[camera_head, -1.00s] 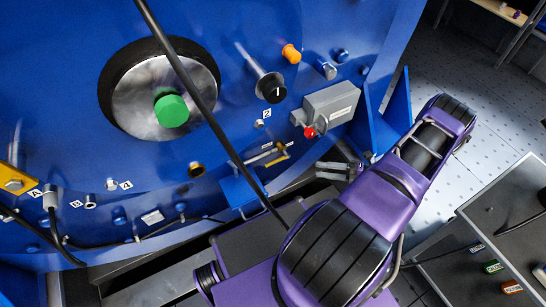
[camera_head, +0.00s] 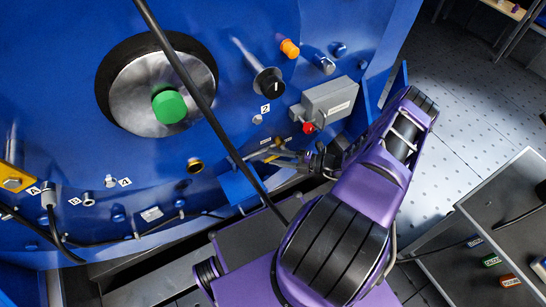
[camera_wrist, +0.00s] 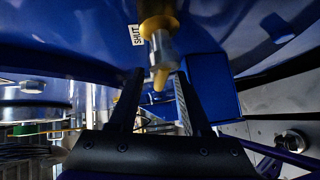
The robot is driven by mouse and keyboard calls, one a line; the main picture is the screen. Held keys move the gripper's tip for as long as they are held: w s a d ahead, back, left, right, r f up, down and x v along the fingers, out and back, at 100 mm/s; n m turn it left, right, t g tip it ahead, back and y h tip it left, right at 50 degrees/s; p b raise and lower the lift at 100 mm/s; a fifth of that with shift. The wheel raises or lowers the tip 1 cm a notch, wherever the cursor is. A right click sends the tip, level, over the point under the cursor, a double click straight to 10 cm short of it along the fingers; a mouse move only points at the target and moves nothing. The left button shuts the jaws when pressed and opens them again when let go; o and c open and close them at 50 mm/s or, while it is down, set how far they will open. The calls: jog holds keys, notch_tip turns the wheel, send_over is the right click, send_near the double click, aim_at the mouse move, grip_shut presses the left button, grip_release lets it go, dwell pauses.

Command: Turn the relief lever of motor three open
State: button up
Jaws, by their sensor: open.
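A lever with a yellow end (camera_head: 271,158) sits low on the blue motor face (camera_head: 225,90), under the grey box. My gripper (camera_head: 280,157) reaches it from the right, and its fingers overlap the lever in the head view. In the wrist view a yellow and metal lever (camera_wrist: 160,48) hangs down between the fingers of my open gripper (camera_wrist: 160,73), its tip between them. I see gaps beside it and cannot tell if either finger touches. A white label reading SHUT (camera_wrist: 138,35) is left of the lever. No motor number three is readable.
A grey box (camera_head: 328,103) with a red button (camera_head: 308,128) is just above my gripper. A black knob (camera_head: 269,82) and a green hub cap (camera_head: 169,106) stick out of the face. A black cable (camera_head: 205,107) crosses in front. A blue bracket (camera_head: 239,187) sits below left.

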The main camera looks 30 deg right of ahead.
jog(key=shift+w+a+f, duration=0.1)
jog(key=shift+w+a, duration=0.3)
jog(key=shift+a, duration=0.05)
grip_shut()
dwell(1.2)
